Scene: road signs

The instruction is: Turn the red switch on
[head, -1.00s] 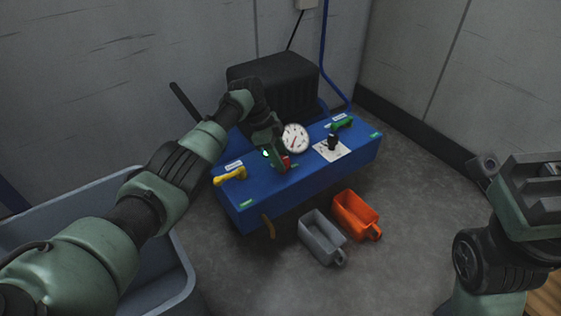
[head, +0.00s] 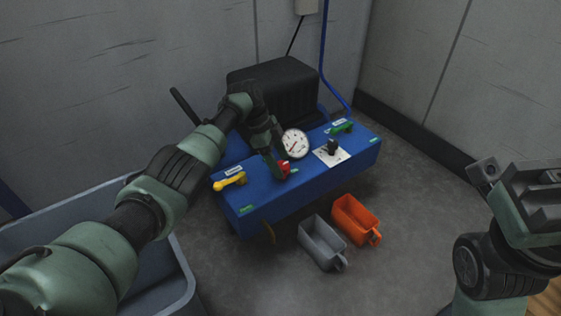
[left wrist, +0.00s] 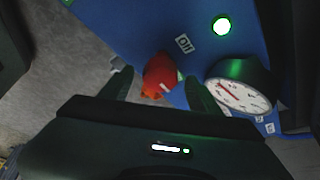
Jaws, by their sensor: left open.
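The red switch (head: 284,168) is on top of the blue control box (head: 315,181), near its front edge. In the left wrist view the red switch (left wrist: 160,77) sits between the two fingers of my left gripper (left wrist: 157,88). The fingers are open, one on each side, with small gaps visible. In the head view my left gripper (head: 276,160) reaches down at the switch and partly covers it. An "ON" label (left wrist: 184,43) and a lit green lamp (left wrist: 222,25) show on the panel. My right gripper (head: 530,190) is at the right edge, its jaws unclear.
A round gauge (head: 295,144) stands close beside the left gripper. A yellow lever (head: 229,181), a black knob (head: 332,147) and a green handle (head: 341,128) are on the box. Grey (head: 321,244) and orange (head: 355,219) bins lie on the floor in front.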

